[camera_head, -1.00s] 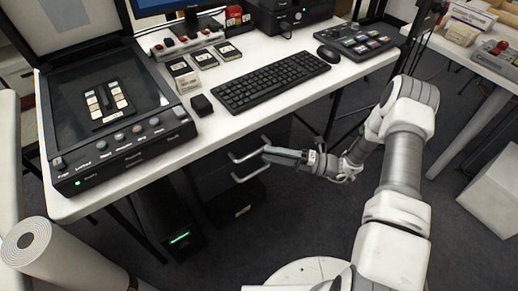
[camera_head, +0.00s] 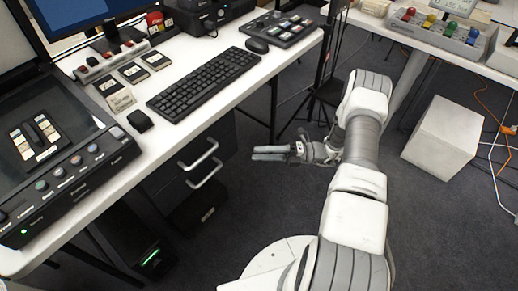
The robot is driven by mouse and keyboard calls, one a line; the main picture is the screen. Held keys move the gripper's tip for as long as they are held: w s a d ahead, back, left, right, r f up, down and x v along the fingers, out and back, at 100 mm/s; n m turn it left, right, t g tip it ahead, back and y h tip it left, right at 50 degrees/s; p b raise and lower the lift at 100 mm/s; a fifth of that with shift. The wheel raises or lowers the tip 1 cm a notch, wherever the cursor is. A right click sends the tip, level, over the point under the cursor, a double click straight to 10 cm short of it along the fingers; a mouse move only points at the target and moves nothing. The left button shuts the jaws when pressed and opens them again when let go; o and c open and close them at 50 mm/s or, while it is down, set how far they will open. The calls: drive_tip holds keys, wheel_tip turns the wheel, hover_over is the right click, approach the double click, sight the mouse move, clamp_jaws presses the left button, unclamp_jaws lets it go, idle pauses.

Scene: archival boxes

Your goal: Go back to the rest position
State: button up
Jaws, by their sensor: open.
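My gripper (camera_head: 256,153) hangs at the end of my bent arm, over the dark floor and below the height of the desk top. Its fingers point left, toward the drawer unit (camera_head: 184,150) under the desk. The jaws are open and nothing shows between them. The gripper is apart from the drawer handles, with a gap of floor showing between them.
The white desk (camera_head: 165,60) carries a keyboard (camera_head: 205,84), a mouse (camera_head: 257,46) and a scanner (camera_head: 60,150). A white box (camera_head: 442,138) stands on the floor at right. A second table (camera_head: 480,62) stands behind it.

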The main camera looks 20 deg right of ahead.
drive_tip(key=s+a+r+n+g+h, duration=0.3)
drive_tip(key=r+n+h, duration=0.2)
drive_tip(key=r+n, duration=0.45)
drive_tip(key=s+a+r+n+g+h, duration=0.25)
drive_tip(key=r+n+g+h, duration=0.2)
drive_tip(key=r+n, duration=0.55)
drive_tip(key=s+d+r+n+t+h, duration=0.3)
drive_tip(key=s+r+n+t+h, duration=0.7)
drive_tip(key=s+r+n, duration=0.55)
wheel_tip(320, 180, up, 20)
drive_tip(key=w+n+p, duration=0.1)
drive_tip(key=p, duration=2)
drive_tip(key=shift+a+n, duration=0.2)
drive_tip(key=shift+n, duration=0.1)
drive_tip(key=shift+w+a+f, duration=0.1)
drive_tip(key=shift+w, duration=0.05)
